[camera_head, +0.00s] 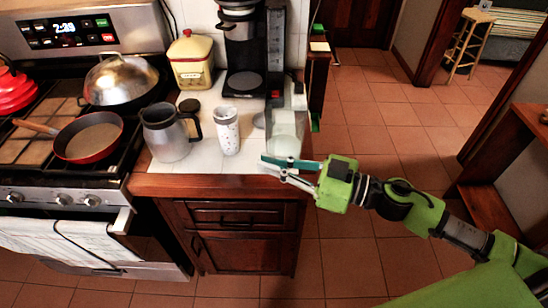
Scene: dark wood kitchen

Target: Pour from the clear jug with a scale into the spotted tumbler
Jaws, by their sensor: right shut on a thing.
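The spotted tumbler (228,132), white with dark spots, stands upright on the light counter top (202,168) near its front. To its right is the clear jug (286,125), see-through and pale, at the counter's right end; its scale is too small to make out. My right gripper (288,166) reaches in from the right and is shut on the jug, its fingers at the jug's lower part. Whether the jug touches the counter is hard to tell. My left gripper is not in view.
A steel pitcher with a black handle (167,132) stands just left of the tumbler. Behind are a coffee maker (243,50) and a yellow canister with a red lid (191,62). The stove (60,110) with pans is left. Open tiled floor lies right.

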